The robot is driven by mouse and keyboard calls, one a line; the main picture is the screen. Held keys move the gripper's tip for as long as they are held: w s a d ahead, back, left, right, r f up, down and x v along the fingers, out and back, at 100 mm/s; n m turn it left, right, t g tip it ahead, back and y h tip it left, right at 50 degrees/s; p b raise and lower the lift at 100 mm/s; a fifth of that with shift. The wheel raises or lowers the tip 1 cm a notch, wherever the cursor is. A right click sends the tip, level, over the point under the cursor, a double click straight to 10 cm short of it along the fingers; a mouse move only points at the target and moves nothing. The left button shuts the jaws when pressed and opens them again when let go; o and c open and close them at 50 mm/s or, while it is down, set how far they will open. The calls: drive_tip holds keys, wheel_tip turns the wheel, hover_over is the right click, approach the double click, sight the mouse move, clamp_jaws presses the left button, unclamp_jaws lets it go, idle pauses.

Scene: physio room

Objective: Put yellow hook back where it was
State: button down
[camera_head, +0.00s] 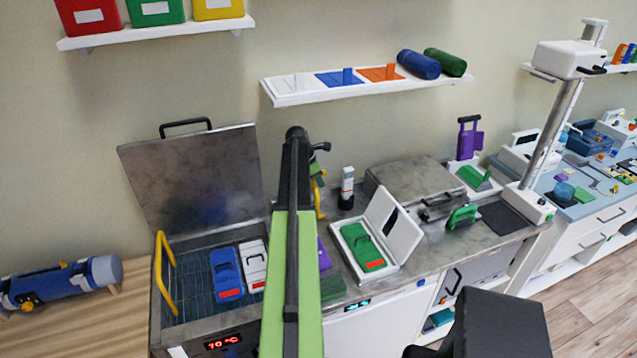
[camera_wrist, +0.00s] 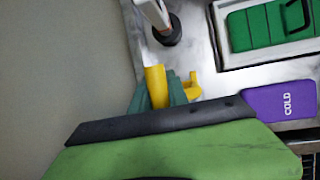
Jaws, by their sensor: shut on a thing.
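The yellow hook (camera_head: 319,202) shows just right of my arm in the head view, hanging down beside the dark wrist. In the wrist view the yellow hook (camera_wrist: 155,86) sits between the grey-green fingers of my gripper (camera_wrist: 168,92), which is shut on it. Part of it shows to the right of the fingers. My gripper (camera_head: 318,173) is above the back of the counter, left of a white-and-black bottle (camera_head: 347,186). My arm hides part of the hook and the counter below. I cannot tell whether the hook touches anything else.
An open steel bath (camera_head: 195,311) with a yellow handle (camera_head: 164,275) holds blue and white packs. Right of my arm, a white open case (camera_head: 394,228) holds a green pack (camera_head: 362,247). A purple COLD pack (camera_wrist: 280,102) lies near. A wall shelf (camera_head: 365,90) is above.

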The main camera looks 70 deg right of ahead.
drive_tip(key=shift+f, duration=0.15)
drive_tip(key=c, duration=1.3)
unclamp_jaws()
drive_tip(key=p+v, duration=0.7)
drive_tip(key=v, duration=0.1)
drive_tip(key=shift+s, duration=0.1)
